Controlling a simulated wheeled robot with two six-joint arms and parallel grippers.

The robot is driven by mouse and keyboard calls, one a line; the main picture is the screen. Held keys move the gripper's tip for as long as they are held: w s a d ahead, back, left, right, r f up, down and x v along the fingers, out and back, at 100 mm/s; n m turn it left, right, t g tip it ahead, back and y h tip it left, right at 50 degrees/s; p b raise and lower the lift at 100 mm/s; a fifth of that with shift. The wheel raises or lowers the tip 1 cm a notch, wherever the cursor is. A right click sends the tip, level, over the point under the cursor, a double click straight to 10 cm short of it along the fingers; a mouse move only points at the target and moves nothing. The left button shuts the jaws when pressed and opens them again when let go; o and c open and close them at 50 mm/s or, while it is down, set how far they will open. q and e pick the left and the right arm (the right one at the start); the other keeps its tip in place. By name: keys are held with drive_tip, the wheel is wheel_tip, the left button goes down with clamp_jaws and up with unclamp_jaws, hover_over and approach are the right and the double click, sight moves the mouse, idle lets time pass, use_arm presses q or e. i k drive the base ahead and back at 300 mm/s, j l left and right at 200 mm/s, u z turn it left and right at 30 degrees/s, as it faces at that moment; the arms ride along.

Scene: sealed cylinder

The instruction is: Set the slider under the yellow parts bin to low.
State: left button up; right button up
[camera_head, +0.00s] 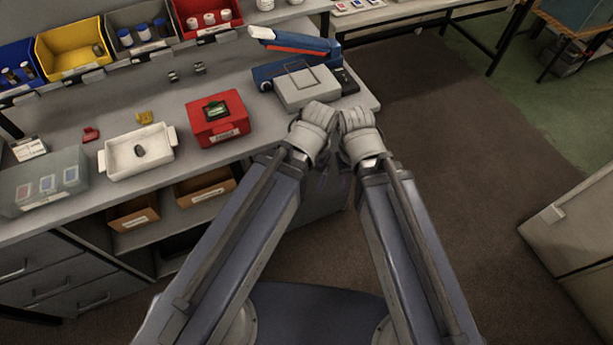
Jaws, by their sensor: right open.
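The yellow parts bin (74,61) stands in the row of bins at the upper left, with a dark part inside. A pale label strip runs along the rail below it. The slider under the bin is too small to make out, so its setting cannot be read. My left gripper (318,118) and right gripper (356,120) are side by side near the bench's right end, well to the right of the yellow bin. Both are away from the bin and I see nothing held. The right gripper is open; the left one's jaws cannot be made out.
Blue (20,77), grey (139,40) and red (204,18) bins flank the yellow one. On the bench are a white tray (137,168), a red box (217,118), a clear case (45,181) and a grey device (304,88). Open floor lies to the right.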

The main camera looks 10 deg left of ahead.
sight(95, 75)
drive_tip(key=k+u, duration=0.2)
drive_tip(key=u, duration=1.35)
